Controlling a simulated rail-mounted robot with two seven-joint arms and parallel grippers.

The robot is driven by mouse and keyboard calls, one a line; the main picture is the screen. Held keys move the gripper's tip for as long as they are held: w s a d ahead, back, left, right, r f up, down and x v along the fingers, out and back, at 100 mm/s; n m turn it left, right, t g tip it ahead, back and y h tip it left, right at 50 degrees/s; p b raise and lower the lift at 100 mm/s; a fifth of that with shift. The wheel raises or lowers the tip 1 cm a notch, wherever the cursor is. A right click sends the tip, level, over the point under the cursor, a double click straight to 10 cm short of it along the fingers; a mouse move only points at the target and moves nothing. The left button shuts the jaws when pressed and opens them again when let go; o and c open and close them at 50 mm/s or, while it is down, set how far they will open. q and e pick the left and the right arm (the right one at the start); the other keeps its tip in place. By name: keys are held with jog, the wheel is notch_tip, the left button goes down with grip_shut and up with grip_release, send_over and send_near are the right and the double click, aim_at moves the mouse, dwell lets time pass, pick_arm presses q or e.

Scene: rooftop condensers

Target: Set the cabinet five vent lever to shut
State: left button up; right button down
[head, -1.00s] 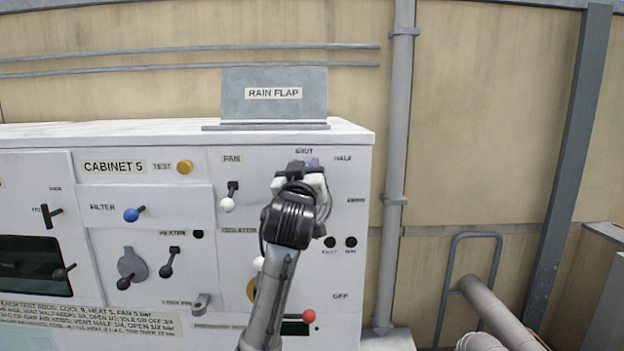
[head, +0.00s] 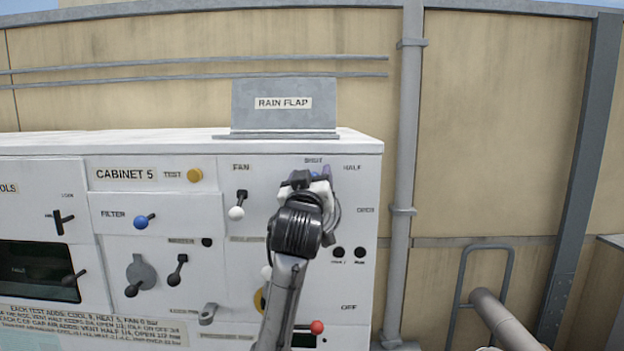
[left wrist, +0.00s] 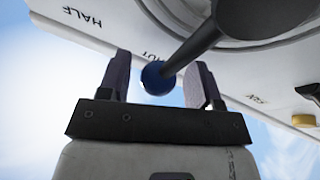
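The vent lever of cabinet five shows in the left wrist view as a dark rod (left wrist: 205,38) ending in a blue ball knob (left wrist: 158,79). The knob end lies by the SHUT lettering, which is partly covered by the rod. My left gripper (left wrist: 161,72) is open, with a finger on each side of the knob and a visible gap to each. In the head view my left gripper (head: 315,175) is just below the SHUT mark (head: 313,160) and hides most of the lever and its dial. My right gripper is in neither view.
On the same panel are the fan lever (head: 237,207) to the left, a blue filter knob (head: 141,222), a yellow test button (head: 195,175) and a red knob (head: 317,327) below. The rain flap (head: 285,104) stands on the cabinet top. A grey pipe (head: 405,170) runs up the wall at right.

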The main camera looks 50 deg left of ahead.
pick_arm(q)
jog(key=shift+s+d+f, duration=0.25)
jog(key=shift+s+d, duration=0.05)
jog(key=b+v, duration=0.3)
jog(key=v, duration=1)
jog(key=shift+b, duration=0.3)
jog(key=shift+r, duration=0.1)
